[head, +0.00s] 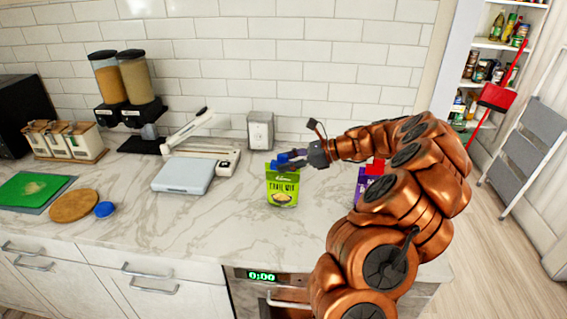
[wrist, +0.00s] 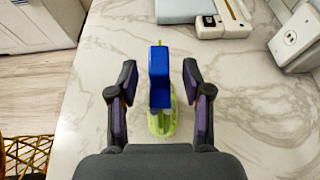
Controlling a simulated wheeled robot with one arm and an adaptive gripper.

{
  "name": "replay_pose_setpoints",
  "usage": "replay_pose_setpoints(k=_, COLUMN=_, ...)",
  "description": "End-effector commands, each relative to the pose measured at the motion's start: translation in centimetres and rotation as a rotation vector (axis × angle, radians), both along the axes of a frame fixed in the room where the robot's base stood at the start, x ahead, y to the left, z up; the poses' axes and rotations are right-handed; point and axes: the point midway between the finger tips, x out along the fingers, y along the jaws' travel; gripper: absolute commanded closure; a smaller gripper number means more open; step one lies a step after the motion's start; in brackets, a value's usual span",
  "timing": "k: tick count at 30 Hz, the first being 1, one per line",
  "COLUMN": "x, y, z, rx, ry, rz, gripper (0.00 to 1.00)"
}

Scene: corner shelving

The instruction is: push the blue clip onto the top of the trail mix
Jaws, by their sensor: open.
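The trail mix (head: 282,190) is a green pouch standing upright on the marble counter. It also shows from above in the wrist view (wrist: 170,122), largely hidden under the clip. The blue clip (head: 282,158) is at the pouch's top edge, and in the wrist view the blue clip (wrist: 159,75) lies between my fingers. How far it is seated on the pouch I cannot tell. My gripper (head: 294,160) is at the pouch's top, coming from the right. In the wrist view my gripper (wrist: 159,68) is open, with a gap between each finger and the clip.
A purple package (head: 361,187) with a red clip (head: 375,167) stands right of the pouch, partly behind my arm. A flat grey-white device (head: 183,176) is to the left. A small metal box (head: 260,130) is behind. Counter in front of the pouch is clear.

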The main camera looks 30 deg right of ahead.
Motion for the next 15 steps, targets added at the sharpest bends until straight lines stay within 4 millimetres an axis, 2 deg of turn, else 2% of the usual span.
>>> replay_pose_setpoints(k=15, x=-5.7, y=-6.3, z=3.4, rx=-0.002, ry=0.001, rz=-0.003, gripper=0.51)
